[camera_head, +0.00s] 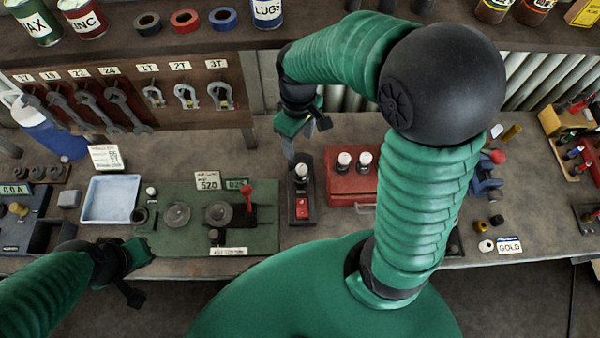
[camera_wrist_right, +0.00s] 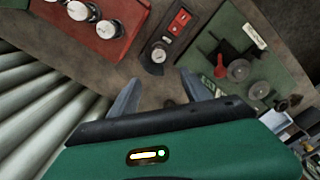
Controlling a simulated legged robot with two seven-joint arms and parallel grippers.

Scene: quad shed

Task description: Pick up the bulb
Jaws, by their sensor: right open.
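A small bulb (camera_head: 301,172) with a pale top stands in a narrow black holder (camera_head: 302,209) with a red switch. It also shows in the right wrist view (camera_wrist_right: 158,53), just beyond my fingertips. Two more white-topped bulbs, a left one (camera_head: 344,159) and a right one (camera_head: 366,158), stand on a red box (camera_head: 350,189) to the right. My right gripper (camera_head: 306,138) is open and empty, behind and above the black holder. It also shows in the right wrist view (camera_wrist_right: 160,79). My left gripper (camera_head: 133,272) is at the bench's front left; its jaws are unclear.
A green board (camera_head: 180,195) with round discs and a red-knobbed lever lies left of the holder. A pale blue tray (camera_head: 110,200) is further left. A shelf (camera_head: 200,35) overhangs the back. Corrugated metal (camera_wrist_right: 40,110) stands close beside my right gripper.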

